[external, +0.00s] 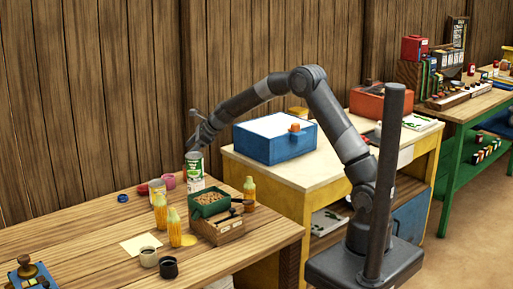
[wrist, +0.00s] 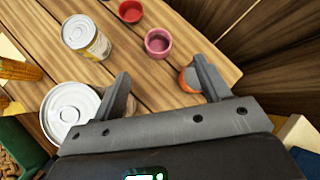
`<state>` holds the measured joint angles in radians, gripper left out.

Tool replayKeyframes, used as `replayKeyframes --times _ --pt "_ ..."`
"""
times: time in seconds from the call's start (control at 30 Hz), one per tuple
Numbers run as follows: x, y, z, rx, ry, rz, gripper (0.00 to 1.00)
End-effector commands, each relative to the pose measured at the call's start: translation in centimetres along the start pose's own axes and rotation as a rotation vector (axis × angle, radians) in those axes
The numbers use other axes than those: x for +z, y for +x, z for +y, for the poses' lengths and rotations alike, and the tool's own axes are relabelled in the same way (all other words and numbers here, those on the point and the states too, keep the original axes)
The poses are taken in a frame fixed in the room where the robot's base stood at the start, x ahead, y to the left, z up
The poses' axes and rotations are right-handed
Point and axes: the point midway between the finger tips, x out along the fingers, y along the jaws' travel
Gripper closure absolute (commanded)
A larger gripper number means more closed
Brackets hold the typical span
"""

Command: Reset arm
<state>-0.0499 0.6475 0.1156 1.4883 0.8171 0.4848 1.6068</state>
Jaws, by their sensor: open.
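My gripper (external: 193,144) is at the end of my bent arm, above the back of the wooden table. In the wrist view its two fingers (wrist: 163,86) stand wide apart with nothing held between them. A green-labelled can (external: 194,163) appears just below the gripper in the external view. In the wrist view a large pale can lid (wrist: 68,110) lies beside and partly behind the left finger. An orange-and-grey round item (wrist: 187,79) is partly hidden by the right finger.
A pink cup (wrist: 158,42), a red cup (wrist: 130,11) and a yellow-labelled can (wrist: 86,37) stand nearby. Corn-shaped bottles (external: 174,228), a green box of nuts (external: 207,203) and a black cup (external: 168,267) are farther forward. A blue box (external: 275,145) sits on the yellow table. A plank wall stands behind.

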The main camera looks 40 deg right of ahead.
Motion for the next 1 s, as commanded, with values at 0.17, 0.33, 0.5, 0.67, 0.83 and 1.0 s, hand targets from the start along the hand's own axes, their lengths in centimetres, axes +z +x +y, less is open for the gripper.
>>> replayKeyframes --times 0.17,0.33,0.5,0.67,0.83,1.0 --pt "1.0 -5.1 0.5 -0.015 -0.179 0.02 0.3" --pt "1.3 -10.0 1.9 -0.013 -0.378 0.05 0.3" --pt "1.0 -16.1 4.2 -0.002 -0.629 0.093 0.3" --pt "-0.2 -21.6 6.9 0.019 -0.872 0.143 0.3" --pt "-2.0 -27.1 10.2 0.05 -1.122 0.198 0.3" --pt "-4.6 -32.0 13.6 0.092 -1.361 0.258 0.3"
